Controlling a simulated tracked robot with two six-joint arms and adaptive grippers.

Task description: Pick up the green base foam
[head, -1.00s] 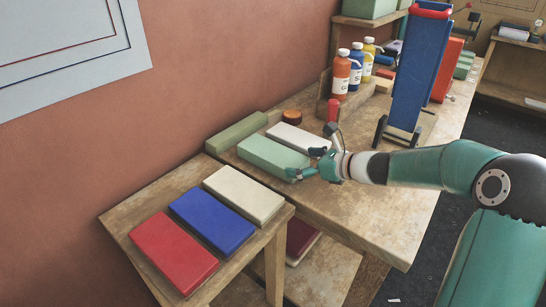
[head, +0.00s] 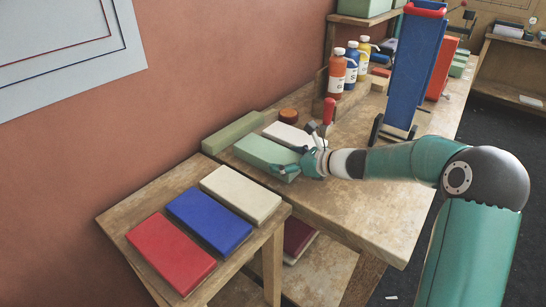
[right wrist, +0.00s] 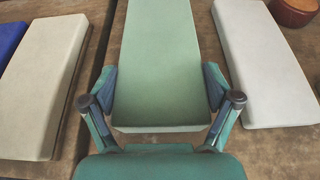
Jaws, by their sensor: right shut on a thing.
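The green base foam (head: 262,152) is a pale green block lying on the wooden bench between a darker green block and a white one. My right gripper (head: 292,161) is at its near right end. In the right wrist view the foam (right wrist: 160,60) runs away from me between the two fingers (right wrist: 162,92), one against each long side. The right gripper is shut on the foam, which appears to rest on the bench. My left gripper is out of the head view.
A white block (head: 287,135) lies close beside the foam, and a darker green block (head: 233,133) lies at the wall side. Red (head: 171,252), blue (head: 209,220) and cream (head: 241,194) blocks lie on the lower table. A tall blue stand (head: 415,70) and bottles (head: 335,73) are behind.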

